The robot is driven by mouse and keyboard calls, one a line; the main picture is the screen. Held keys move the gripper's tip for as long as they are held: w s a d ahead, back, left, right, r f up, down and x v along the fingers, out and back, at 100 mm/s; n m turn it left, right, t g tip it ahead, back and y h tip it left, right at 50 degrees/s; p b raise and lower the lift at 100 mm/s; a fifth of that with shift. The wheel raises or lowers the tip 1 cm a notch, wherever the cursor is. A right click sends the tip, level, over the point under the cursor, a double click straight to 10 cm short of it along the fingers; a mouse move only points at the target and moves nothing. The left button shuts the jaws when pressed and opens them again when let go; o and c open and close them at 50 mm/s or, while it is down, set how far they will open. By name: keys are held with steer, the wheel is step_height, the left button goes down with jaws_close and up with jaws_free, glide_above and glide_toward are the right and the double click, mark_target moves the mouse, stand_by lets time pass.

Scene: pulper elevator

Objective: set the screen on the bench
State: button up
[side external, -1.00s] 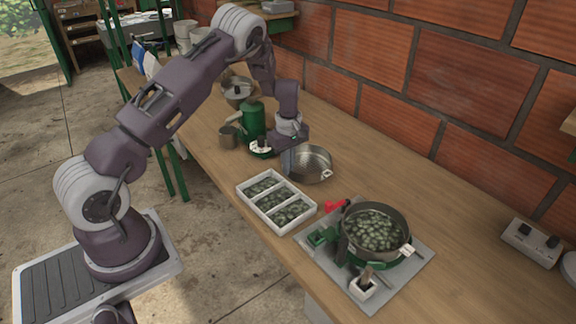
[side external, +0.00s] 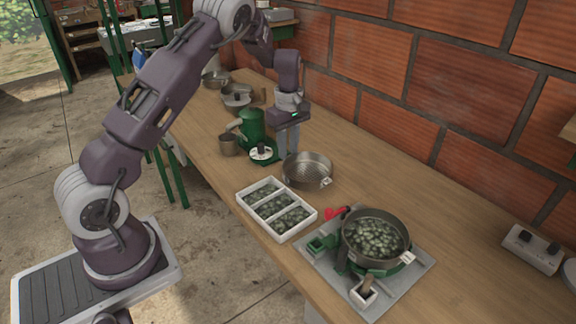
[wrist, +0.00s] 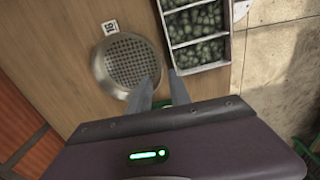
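The screen (side external: 307,172) is a round, empty metal pan with a perforated floor and a small white tag. It lies flat on the bench (side external: 440,190), just behind the white tray. In the wrist view the screen (wrist: 128,66) shows ahead of the fingers, its tag reading 16 or similar. My gripper (side external: 287,157) points down beside the screen's far left rim. In the wrist view my gripper's (wrist: 162,78) two grey fingers stand apart with nothing held between them; the left fingertip overlaps the rim in the picture, and I cannot tell whether it touches.
A white three-part tray (side external: 240,197) of dark green fruit sits close to the screen. A second pan (side external: 352,246) of fruit sits on a green stand over a grey plate. The brick wall backs the bench.

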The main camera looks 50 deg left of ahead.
steer(key=s+d+r+m+t, duration=0.1)
steer(key=s+d+r+m, duration=0.25)
steer(key=r, duration=0.35)
steer(key=s+d+r+m+t+h, duration=0.1)
steer(key=s+d+r+m, duration=0.1)
steer(key=s+d+r, duration=0.35)
steer(key=s+d+r+m+t, duration=0.1)
steer(key=s+d+r+m, duration=0.15)
steer(key=r, duration=0.55)
steer(key=s+d+m+t, duration=0.1)
steer(key=s+d+m, duration=0.2)
steer(key=s, duration=0.6)
steer(key=s+d+m+t, duration=0.1)
steer(key=s+d+m, duration=0.3)
steer(key=s+m, duration=0.3)
steer(key=s+r, duration=0.1)
steer(key=s, duration=0.2)
steer(key=shift+s+t+y, duration=0.2)
steer(key=shift+t+y, duration=0.1)
steer(key=shift+y, duration=0.1)
